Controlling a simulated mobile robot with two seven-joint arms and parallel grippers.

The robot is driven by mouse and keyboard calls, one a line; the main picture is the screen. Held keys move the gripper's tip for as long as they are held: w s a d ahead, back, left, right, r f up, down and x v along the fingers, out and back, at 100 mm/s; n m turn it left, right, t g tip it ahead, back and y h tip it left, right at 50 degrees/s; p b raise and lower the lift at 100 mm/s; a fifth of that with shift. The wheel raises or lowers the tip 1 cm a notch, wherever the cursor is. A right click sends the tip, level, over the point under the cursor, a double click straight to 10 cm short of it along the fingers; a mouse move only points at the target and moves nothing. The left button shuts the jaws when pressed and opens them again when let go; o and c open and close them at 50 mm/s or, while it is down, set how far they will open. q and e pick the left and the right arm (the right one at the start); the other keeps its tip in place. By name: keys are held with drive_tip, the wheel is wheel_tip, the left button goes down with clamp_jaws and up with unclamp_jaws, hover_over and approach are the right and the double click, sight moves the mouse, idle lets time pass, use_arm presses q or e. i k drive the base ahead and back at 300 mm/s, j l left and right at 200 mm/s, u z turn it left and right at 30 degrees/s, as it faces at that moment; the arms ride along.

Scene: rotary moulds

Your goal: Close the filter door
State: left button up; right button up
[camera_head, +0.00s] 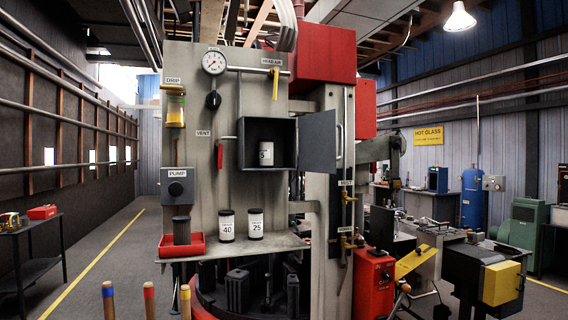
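The filter housing is a dark grey open-fronted box (245,143) on the tall grey machine panel. Its door (318,143) is swung open to the right, with a light handle (339,141) along its outer edge. One canister labelled 5 (266,155) stands upright inside the box. Two more dark canisters with white labels, 40 (227,226) and 25 (255,224), stand on the shelf below. Neither of my grippers is in view.
The shelf (285,243) juts out below the box, with a red tray (182,246) at its left end. A red-handled lever (222,138) is left of the box. Wooden handles (108,300) stand at the bottom left. The space before the door looks clear.

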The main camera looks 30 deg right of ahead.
sight(317, 130)
drive_tip(key=l+u, duration=0.1)
drive_tip(key=l, duration=0.85)
drive_tip(key=k+l+u, duration=0.15)
drive_tip(key=l, duration=0.8)
drive_tip(key=l+u, duration=0.15)
drive_tip(key=l, duration=0.3)
drive_tip(key=k+l, duration=0.15)
drive_tip(key=l, duration=0.3)
drive_tip(key=k+l+u, duration=0.15)
drive_tip(key=l, duration=0.75)
drive_tip(key=k+u, duration=0.05)
